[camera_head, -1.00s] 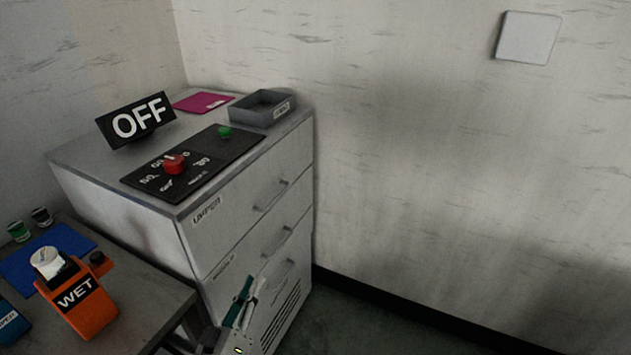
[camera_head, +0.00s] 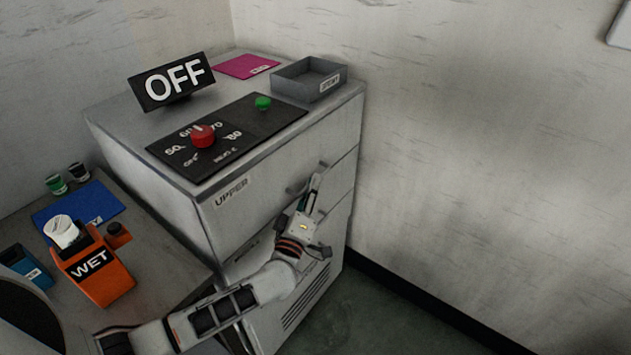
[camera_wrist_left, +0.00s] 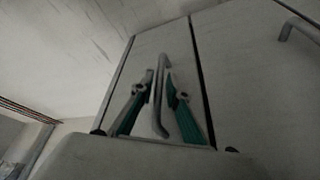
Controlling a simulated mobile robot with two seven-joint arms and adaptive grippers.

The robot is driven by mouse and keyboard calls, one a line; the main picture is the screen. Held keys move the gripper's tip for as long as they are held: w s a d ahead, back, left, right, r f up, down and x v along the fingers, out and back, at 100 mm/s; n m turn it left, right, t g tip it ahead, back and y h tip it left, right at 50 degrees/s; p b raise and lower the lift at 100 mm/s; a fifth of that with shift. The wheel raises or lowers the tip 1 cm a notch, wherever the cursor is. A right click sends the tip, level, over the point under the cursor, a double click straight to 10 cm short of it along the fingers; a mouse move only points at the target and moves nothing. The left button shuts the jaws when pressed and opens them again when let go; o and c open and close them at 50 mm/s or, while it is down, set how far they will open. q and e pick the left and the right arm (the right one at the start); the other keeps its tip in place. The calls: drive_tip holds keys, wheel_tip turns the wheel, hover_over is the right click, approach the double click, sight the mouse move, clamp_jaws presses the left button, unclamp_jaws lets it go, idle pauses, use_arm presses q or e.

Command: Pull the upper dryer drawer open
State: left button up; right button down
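The upper dryer drawer (camera_head: 265,199), labelled UPPER, is the top front of the grey cabinet. It looks shut, flush with the front below it. My left gripper (camera_head: 312,193) is at its handle (camera_head: 298,188), which it partly hides. In the left wrist view, the two green-padded fingers of my left gripper (camera_wrist_left: 160,76) stand one on each side of the handle bar (camera_wrist_left: 158,118). They are partly closed, with narrow gaps seeming to show beside the bar; contact is not clear. My right gripper is not in view.
On the cabinet top are an OFF sign (camera_head: 172,82), a control panel (camera_head: 228,135) with a red knob (camera_head: 203,135), and a grey tray (camera_head: 309,81). An orange WET holder (camera_head: 94,269) stands on the side table. A wall (camera_head: 480,170) is right of the cabinet.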

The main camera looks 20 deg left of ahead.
use_arm(q)
drive_tip(key=shift+x, duration=0.75)
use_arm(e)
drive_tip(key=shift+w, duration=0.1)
use_arm(q)
clamp_jaws()
drive_tip(key=shift+d, duration=0.2)
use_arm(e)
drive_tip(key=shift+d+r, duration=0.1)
